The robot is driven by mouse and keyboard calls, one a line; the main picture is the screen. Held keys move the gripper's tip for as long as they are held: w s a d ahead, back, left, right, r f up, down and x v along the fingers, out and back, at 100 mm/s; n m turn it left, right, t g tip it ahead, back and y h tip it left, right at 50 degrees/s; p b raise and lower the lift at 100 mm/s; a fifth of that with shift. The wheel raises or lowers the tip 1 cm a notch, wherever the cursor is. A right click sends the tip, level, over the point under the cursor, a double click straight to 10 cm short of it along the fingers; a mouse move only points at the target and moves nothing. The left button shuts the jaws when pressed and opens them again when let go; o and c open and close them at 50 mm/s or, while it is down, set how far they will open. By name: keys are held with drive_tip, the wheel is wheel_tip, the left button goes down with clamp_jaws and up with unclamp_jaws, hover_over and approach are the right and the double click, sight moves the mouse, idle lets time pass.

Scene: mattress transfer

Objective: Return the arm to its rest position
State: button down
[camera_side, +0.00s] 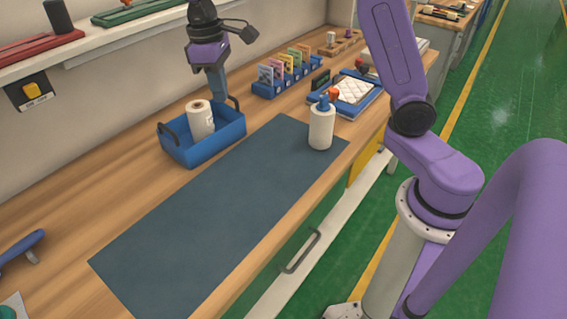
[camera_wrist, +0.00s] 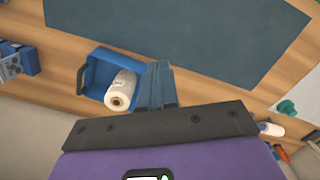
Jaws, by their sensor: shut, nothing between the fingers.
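My gripper (camera_side: 219,97) points down at the blue tote (camera_side: 209,151) by the wall side of the bench, beside the white roll (camera_side: 200,120) that stands in it. In the wrist view its fingers (camera_wrist: 158,70) are together with nothing between them. They overlap the right part of the tote (camera_wrist: 97,68), next to the roll (camera_wrist: 121,90). I cannot tell how far the fingertips are above the tote. A white quilted pad (camera_side: 354,90) lies in a blue tray (camera_side: 372,99) farther along the bench, apart from my gripper.
A blue rack (camera_side: 265,89) of coloured cards stands behind. A wall shelf (camera_side: 100,45) runs at upper left.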

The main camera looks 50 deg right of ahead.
drive_tip(key=s+d+f+n, duration=0.1)
drive_tip(key=s+d+n, duration=0.1)
drive_tip(key=s, duration=0.8)
drive_tip(key=s+d+f+n, duration=0.1)
drive_tip(key=s+f+n, duration=0.1)
drive_tip(key=s, duration=0.8)
drive_tip(key=s+d+f+n, duration=0.2)
drive_tip(key=s, duration=0.8)
drive_tip(key=shift+d+f+n+t+y, duration=0.25)
drive_tip(key=shift+d+n+t+y, duration=0.1)
drive_tip(key=shift+n+t+y, duration=0.05)
